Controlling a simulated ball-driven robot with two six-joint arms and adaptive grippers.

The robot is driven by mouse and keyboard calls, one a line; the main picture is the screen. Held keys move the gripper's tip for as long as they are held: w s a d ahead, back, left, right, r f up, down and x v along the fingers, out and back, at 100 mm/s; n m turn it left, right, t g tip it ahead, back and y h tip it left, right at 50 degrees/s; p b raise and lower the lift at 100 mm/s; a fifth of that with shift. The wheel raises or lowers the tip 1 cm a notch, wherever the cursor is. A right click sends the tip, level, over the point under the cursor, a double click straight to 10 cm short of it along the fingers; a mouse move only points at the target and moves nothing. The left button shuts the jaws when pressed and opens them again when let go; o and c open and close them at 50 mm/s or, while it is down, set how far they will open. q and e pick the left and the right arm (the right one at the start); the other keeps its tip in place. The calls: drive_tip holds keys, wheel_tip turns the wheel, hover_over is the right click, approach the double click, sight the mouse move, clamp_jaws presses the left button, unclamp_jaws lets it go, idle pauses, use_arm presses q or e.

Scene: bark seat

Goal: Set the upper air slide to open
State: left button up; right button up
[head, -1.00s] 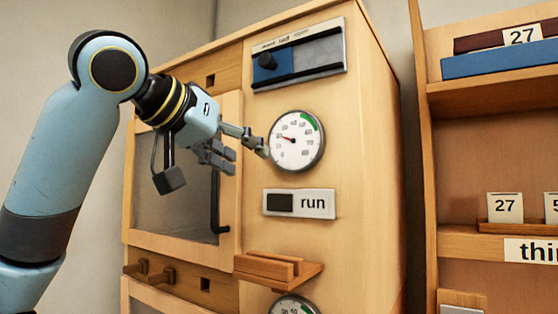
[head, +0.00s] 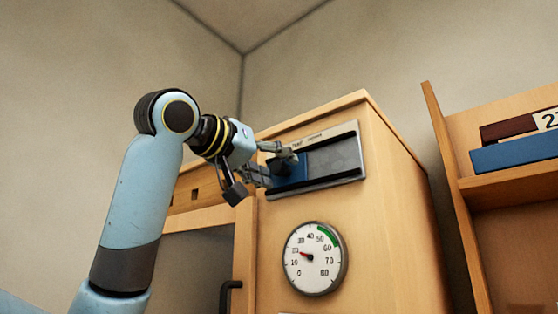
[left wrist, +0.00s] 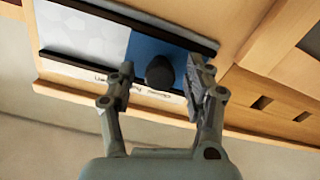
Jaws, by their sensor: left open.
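The upper air slide (head: 335,163) is a plate with dark rails high on the front of the wooden cabinet. Its blue slider (head: 292,173) is at the left end of the track, and the grey part lies bare to the right. In the left wrist view the blue slider (left wrist: 150,47) carries a round dark knob (left wrist: 160,71). My left gripper (head: 277,163) is at the slider in the head view. In the left wrist view the open fingers (left wrist: 162,84) stand on either side of the knob. I cannot tell whether they touch it. My right gripper is not in view.
A round gauge (head: 315,257) is below the slide. A cabinet door with a dark handle (head: 228,296) is at lower left. A shelf with a blue book (head: 515,151) stands to the right. The wall above the cabinet is clear.

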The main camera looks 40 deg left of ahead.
use_arm(q)
drive_tip(key=shift+w, duration=0.65)
clamp_jaws()
